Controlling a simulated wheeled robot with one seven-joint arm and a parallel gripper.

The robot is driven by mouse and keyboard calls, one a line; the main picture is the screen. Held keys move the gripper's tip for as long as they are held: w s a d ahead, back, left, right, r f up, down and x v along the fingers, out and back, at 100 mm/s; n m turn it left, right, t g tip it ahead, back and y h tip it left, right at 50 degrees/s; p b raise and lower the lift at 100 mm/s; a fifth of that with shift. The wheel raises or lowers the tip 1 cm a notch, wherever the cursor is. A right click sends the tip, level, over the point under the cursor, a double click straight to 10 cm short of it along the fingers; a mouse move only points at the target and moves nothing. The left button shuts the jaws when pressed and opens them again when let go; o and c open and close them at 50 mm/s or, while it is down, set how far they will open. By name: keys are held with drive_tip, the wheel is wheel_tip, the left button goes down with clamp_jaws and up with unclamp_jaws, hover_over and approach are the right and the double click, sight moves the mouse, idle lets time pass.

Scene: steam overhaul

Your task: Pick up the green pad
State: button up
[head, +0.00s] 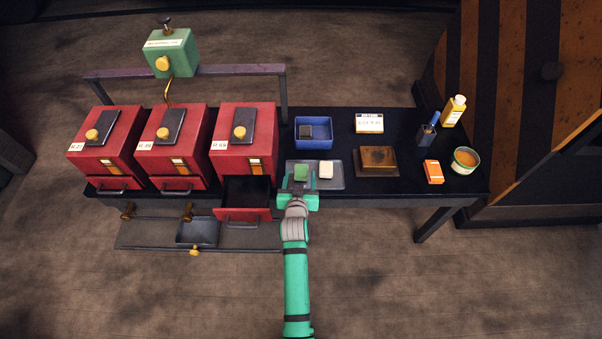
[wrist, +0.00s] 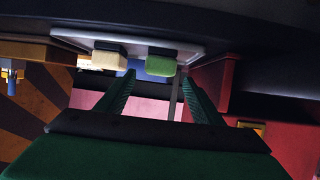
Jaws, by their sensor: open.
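The green pad (head: 301,172) lies on a grey tray (head: 335,183), beside a cream pad (head: 326,170). My gripper (head: 300,184) is open at the tray's front left, with its fingers spread to either side of the green pad's near end in the head view. In the wrist view, which looks upside down, the green pad (wrist: 160,65) shows just beyond and between the open fingertips (wrist: 157,82). The cream pad (wrist: 109,56) is beyond the left finger there. Nothing is held. I cannot tell whether a finger touches the green pad.
A blue bin (head: 314,143) with a dark block stands behind the tray. A brown block (head: 378,159) sits right of it. An open red drawer (head: 247,197) juts out just left of my gripper, below a red cabinet (head: 242,158). The floor in front is clear.

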sight(301, 171)
drive_tip(key=x, duration=0.4)
drive_tip(key=shift+w+d+f, duration=0.1)
drive_tip(key=shift+w+f, duration=0.1)
drive_tip(key=shift+w, duration=0.15)
drive_tip(key=shift+c, duration=0.2)
drive_tip(key=c, duration=1.2)
drive_tip(key=shift+o, duration=0.2)
